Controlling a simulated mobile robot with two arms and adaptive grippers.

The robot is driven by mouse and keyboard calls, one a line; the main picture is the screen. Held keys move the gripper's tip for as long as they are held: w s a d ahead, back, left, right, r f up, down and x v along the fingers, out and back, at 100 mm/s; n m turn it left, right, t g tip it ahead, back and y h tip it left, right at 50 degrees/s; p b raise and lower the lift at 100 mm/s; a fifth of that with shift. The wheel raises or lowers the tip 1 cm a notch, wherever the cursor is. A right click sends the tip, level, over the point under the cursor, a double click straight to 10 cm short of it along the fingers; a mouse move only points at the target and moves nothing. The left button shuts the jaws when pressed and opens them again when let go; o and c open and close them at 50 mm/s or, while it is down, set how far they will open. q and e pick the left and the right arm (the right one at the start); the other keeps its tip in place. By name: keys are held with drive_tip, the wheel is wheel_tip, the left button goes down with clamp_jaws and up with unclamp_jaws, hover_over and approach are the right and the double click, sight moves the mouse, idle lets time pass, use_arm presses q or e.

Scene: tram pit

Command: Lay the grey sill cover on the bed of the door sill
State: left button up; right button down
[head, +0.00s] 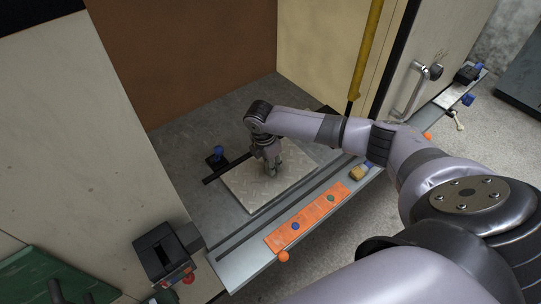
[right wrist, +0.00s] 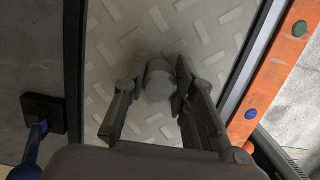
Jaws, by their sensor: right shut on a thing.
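The grey sill cover (head: 255,190) is a pale, square plate with a raised tread pattern and a round grey knob (right wrist: 158,82). My right gripper (head: 271,170) is shut on this knob from above. The cover looks about level over the grey door sill (head: 228,228). A dark strip (head: 225,169) runs along its far side; in the right wrist view a dark edge (right wrist: 74,80) runs close along the plate's left side. I cannot tell whether the cover touches the bed or hangs just above it. The bed under the plate is hidden. My left gripper is not in view.
An orange bar (head: 312,214) with coloured discs lies along the sill's front edge. A blue-knobbed item on a black base (head: 217,158) stands behind the cover. A black box (head: 162,252) is at lower left, a yellow block (head: 357,173) at right. A yellow pole (head: 367,50) rises behind.

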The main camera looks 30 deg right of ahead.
drive_tip(key=shift+f, duration=0.5)
idle(0.4)
drive_tip(key=c, duration=1.2)
unclamp_jaws()
drive_tip(key=shift+c, duration=0.2)
drive_tip(key=shift+s+f, duration=0.1)
wheel_tip(320, 180, up, 12)
drive_tip(key=a, duration=0.2)
drive_tip(key=shift+s+f, duration=0.1)
